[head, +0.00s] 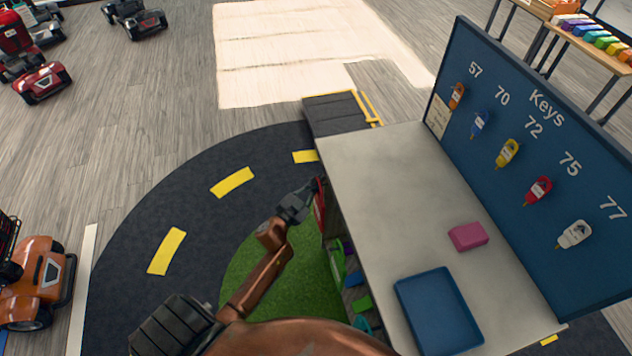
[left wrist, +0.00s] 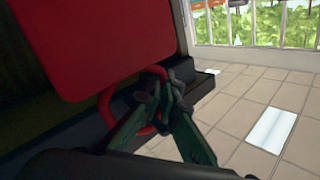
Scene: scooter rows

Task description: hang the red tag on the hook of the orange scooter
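The red tag (left wrist: 100,40) is a flat red plate with a red wire loop at its lower edge in the left wrist view. My left gripper (left wrist: 160,100) has its fingers closed together at that loop. In the head view my left gripper (head: 300,200) is beside the grey table's left edge, with the red tag (head: 320,205) showing as a narrow red strip at its tip. The orange scooter (head: 40,280) is at the lower left, partly cut off by the frame. I cannot make out its hook. My right gripper is not in view.
The grey table (head: 385,200) carries a blue tray (head: 438,310) and a pink block (head: 468,236). A blue key board (head: 520,130) with several coloured keys stands along its right side. Red scooters (head: 40,82) are at the upper left. Open floor (head: 130,120) lies between.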

